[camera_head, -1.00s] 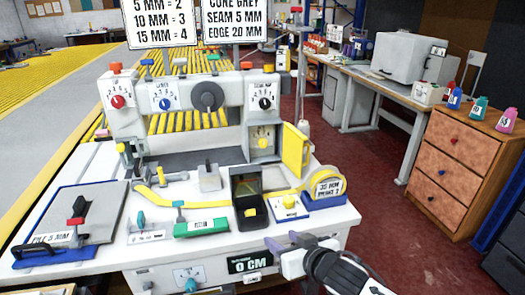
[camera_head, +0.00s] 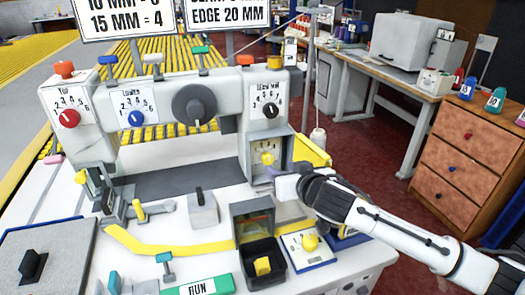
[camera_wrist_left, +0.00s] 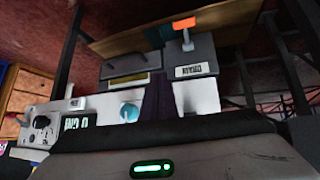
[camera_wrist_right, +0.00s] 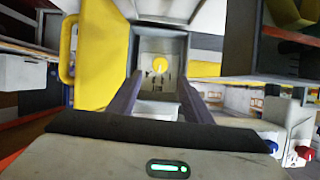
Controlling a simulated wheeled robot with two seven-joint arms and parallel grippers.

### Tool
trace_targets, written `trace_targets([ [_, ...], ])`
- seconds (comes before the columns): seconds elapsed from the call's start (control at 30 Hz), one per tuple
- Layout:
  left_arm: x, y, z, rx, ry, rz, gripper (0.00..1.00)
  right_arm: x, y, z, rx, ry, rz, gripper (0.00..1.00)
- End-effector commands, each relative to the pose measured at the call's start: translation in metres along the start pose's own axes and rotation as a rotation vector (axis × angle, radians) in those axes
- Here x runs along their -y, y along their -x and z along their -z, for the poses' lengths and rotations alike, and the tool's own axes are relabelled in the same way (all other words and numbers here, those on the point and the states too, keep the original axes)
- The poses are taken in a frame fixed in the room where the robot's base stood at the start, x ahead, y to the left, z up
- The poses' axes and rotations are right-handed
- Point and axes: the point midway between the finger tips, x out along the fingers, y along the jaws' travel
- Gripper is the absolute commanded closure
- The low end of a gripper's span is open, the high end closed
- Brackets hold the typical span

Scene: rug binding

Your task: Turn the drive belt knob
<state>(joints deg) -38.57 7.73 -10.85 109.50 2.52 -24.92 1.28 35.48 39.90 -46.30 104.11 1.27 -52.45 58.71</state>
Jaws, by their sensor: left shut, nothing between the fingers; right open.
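A yellow knob (camera_head: 268,158) sits on a marked dial inside an open grey box on the right side of the machine; I take it for the drive belt knob. In the right wrist view the knob (camera_wrist_right: 160,64) is straight ahead, beyond and between the fingertips. My right gripper (camera_head: 272,172) is open just in front of the box, apart from the knob. Its two fingers (camera_wrist_right: 158,98) show with nothing between them. My left gripper (camera_wrist_left: 157,98) is shut and empty in the left wrist view, out of the head view.
The box's yellow door (camera_head: 311,150) stands open on the right, close to my right gripper. Below are a black bin (camera_head: 262,278) and a yellow-knobbed plate (camera_head: 310,243). Red (camera_head: 68,119), blue (camera_head: 136,118) and black (camera_head: 270,111) dials line the machine.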

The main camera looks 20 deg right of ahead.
Motion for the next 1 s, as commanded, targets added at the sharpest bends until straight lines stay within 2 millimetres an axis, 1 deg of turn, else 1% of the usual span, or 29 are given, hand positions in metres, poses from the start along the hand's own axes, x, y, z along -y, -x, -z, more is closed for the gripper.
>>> trace_targets([
  [0.17,-0.001,0.002,-0.004,0.008,0.002,-0.001,1.00,0.000,-0.013,0.001,-0.001,-0.001,0.000,0.55],
  [0.37,-0.002,0.004,-0.013,0.024,0.004,-0.003,1.00,0.001,-0.045,0.001,0.000,-0.001,-0.001,0.55],
  [0.5,-0.002,0.004,-0.013,0.025,0.004,-0.003,1.00,0.000,-0.068,0.001,0.000,0.000,-0.001,0.55],
  [0.63,-0.002,0.004,-0.014,0.025,0.004,-0.003,1.00,0.001,-0.085,0.000,0.000,-0.001,0.000,0.55],
  [0.8,-0.002,0.003,-0.012,0.022,0.003,-0.003,1.00,0.001,-0.098,0.000,0.000,0.000,0.001,0.55],
  [1.0,-0.001,0.000,-0.006,0.011,0.001,-0.002,1.00,0.001,-0.102,0.000,0.000,0.001,0.002,0.55],
])
